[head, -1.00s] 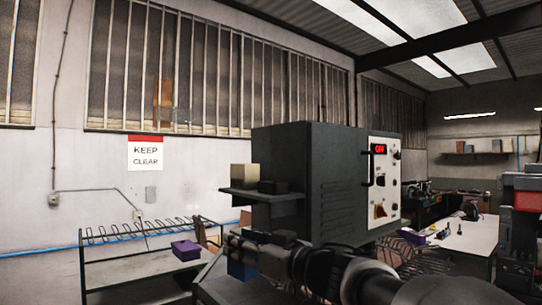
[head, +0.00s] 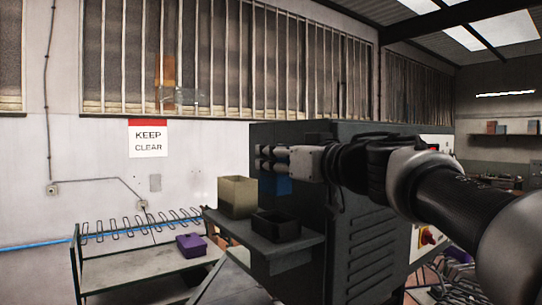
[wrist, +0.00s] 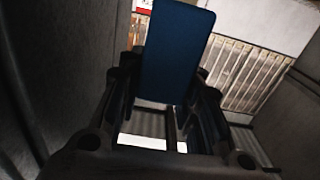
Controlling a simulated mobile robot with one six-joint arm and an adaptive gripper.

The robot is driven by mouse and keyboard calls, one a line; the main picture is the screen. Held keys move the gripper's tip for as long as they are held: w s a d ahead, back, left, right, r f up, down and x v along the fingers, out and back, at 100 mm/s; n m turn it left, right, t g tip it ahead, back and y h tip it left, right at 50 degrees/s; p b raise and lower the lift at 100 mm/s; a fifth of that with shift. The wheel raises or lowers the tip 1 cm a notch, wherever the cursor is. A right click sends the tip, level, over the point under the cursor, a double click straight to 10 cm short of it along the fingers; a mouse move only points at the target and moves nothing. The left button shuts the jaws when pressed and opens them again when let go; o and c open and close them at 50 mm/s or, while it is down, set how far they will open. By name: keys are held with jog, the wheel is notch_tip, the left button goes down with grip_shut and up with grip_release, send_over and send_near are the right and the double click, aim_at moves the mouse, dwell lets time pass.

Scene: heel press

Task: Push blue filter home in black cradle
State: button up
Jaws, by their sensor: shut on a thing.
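The blue filter (head: 276,185) hangs below my gripper (head: 268,158) in the head view, partly hidden by the fingers. In the wrist view the blue filter (wrist: 176,55) stands between the two dark fingers, and my gripper (wrist: 160,95) is shut on it. The black cradle (head: 278,226) is a small open-topped box on a dark shelf. In the picture, the filter is above the cradle with a gap between them. How far apart they are in depth I cannot tell. The cradle does not show clearly in the wrist view.
The shelf (head: 262,247) juts from a large dark cabinet (head: 365,245). A tan box (head: 237,196) stands left of the cradle, close to it. A bench (head: 140,268) with a purple box (head: 191,245) and a wire rack (head: 140,226) is at left.

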aim_at(283, 183)
jog(key=shift+s, duration=0.35)
jog(key=shift+s+a+f, duration=0.1)
jog(key=shift+f, duration=0.7)
jog(key=shift+f+b, duration=0.65)
jog(key=shift+b, duration=0.6)
jog(key=shift+w, duration=0.2)
jog(key=shift+s+f, duration=0.15)
jog(key=shift+f, duration=0.1)
jog(key=shift+f, duration=0.25)
jog(key=shift+f, duration=0.45)
